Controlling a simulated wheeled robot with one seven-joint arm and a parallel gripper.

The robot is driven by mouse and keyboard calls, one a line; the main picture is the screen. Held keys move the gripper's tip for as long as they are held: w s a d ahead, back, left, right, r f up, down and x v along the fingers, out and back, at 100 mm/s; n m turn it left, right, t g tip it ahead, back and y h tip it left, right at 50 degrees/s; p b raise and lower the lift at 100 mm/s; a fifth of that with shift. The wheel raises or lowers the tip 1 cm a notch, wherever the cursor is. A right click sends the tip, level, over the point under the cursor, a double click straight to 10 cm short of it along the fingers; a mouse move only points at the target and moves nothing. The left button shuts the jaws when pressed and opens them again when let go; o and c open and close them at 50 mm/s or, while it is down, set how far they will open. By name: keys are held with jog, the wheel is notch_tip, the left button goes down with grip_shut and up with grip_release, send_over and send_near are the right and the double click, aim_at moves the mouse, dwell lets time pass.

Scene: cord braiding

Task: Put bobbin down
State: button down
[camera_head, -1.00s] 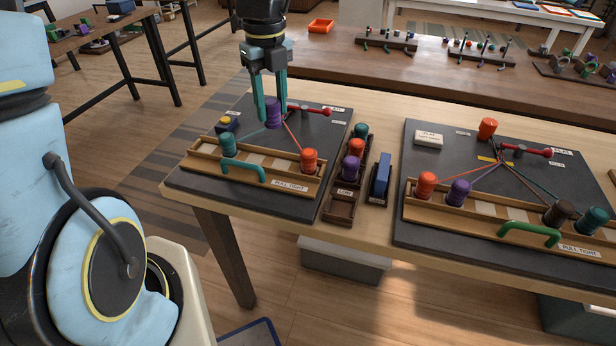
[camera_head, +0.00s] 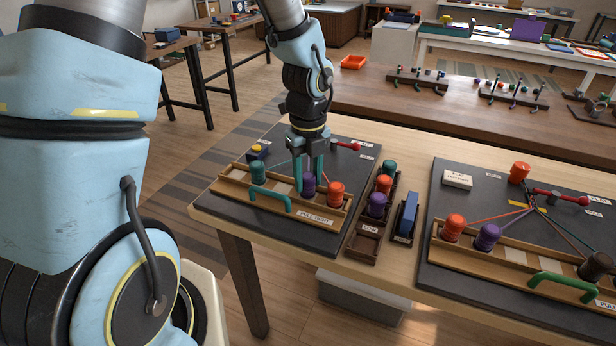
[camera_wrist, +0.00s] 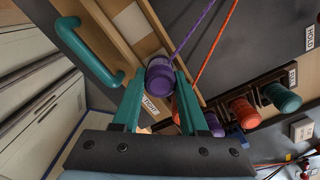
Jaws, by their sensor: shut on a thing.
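A purple bobbin (camera_head: 308,187) is between the teal fingers of my gripper (camera_head: 308,174), which is shut on it. In the head view it is at the wooden tray (camera_head: 232,194) of the left board, between a teal bobbin (camera_head: 258,172) and an orange bobbin (camera_head: 336,193). I cannot tell whether its base touches the tray. In the wrist view the purple bobbin (camera_wrist: 160,80) sits between the fingertips, with a purple cord (camera_wrist: 193,28) running from it. An orange cord (camera_wrist: 215,42) runs beside it.
A teal handle (camera_head: 270,198) stands at the tray's front. A dark rack (camera_head: 364,243) right of the board holds teal, orange and purple bobbins. A blue block (camera_head: 407,214) is beside it. A second board (camera_head: 440,262) with bobbins lies further right.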

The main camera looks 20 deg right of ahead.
aim_at(308, 176)
jog(key=shift+f, duration=0.35)
jog(key=shift+c, duration=2.2)
grip_release()
jog(key=shift+r, duration=0.15)
notch_tip(308, 176, up, 12)
jog(key=r, duration=0.1)
jog(key=w+a+f+n+t, duration=0.1)
jog(key=a+f+n, duration=0.2)
jog(key=a+n, duration=2.2)
jog(key=n, duration=0.8)
jog(key=shift+w+a+f+t, duration=0.2)
jog(key=shift+t, duration=0.1)
